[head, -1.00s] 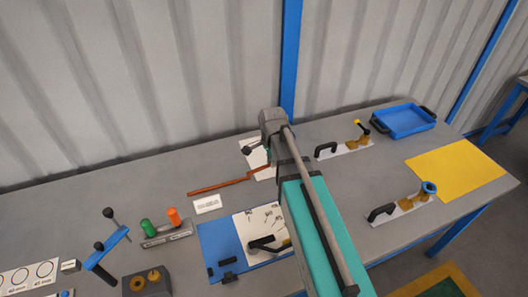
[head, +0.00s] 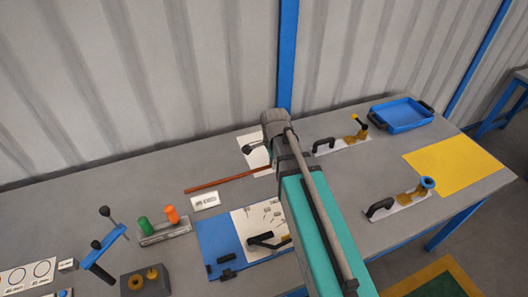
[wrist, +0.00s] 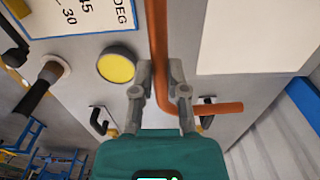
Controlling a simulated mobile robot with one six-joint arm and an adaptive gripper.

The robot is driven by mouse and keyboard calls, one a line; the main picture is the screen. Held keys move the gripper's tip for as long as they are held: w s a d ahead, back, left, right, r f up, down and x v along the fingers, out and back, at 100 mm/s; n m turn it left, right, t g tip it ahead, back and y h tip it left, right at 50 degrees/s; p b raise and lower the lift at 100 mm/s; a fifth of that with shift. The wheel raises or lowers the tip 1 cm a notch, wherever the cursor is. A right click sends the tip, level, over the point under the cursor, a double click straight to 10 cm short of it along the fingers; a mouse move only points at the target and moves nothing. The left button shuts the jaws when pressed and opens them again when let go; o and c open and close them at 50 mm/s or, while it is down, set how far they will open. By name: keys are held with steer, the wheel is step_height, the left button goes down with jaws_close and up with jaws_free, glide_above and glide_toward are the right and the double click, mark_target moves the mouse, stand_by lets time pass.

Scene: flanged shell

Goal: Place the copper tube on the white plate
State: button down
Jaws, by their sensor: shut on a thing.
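The copper tube (head: 228,181) is a thin copper-brown rod with a bend. In the head view it runs left from beside my arm, over the grey table, below the white plate (head: 254,142). In the wrist view my gripper (wrist: 160,80) is shut around the tube (wrist: 158,40), near its bend; the short leg points right. A white sheet, probably the plate, shows at upper right in the wrist view (wrist: 255,38), right of the tube and apart from it. My arm hides the gripper and part of the plate in the head view. The tube's height above the table is unclear.
A white label (head: 204,200) stands just below the tube's left part. A blue-and-white board (head: 215,235) with black parts lies in front. Black-handled clamps (head: 325,147) and a blue tray (head: 402,117) are to the right. The back wall is close behind the plate.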

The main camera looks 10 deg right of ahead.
steer(key=shift+w, duration=0.15)
steer(key=w+f+b, duration=0.2)
steer(key=w, duration=0.2)
steer(key=w+d+f+b, duration=0.1)
steer(key=w+f+b, duration=0.2)
steer(key=w+d+f+b, duration=0.1)
steer(key=w+f+b, duration=0.2)
steer(key=w, duration=0.1)
steer(key=shift+w+d, duration=0.25)
steer(key=shift+w, duration=0.05)
steer(key=shift+w+d+f+b, duration=0.15)
steer(key=shift+w+f+b, duration=0.35)
steer(key=shift+w, duration=0.05)
steer(key=shift+f, duration=0.1)
steer(key=shift+w+d+f+b, duration=0.1)
steer(key=shift+w+f+b, duration=0.4)
steer(key=shift+b, duration=0.2)
steer(key=shift+s+f+b, duration=0.1)
steer(key=shift+f+b, duration=1.25)
steer(key=shift+f, duration=0.05)
steer(key=shift+f, duration=0.15)
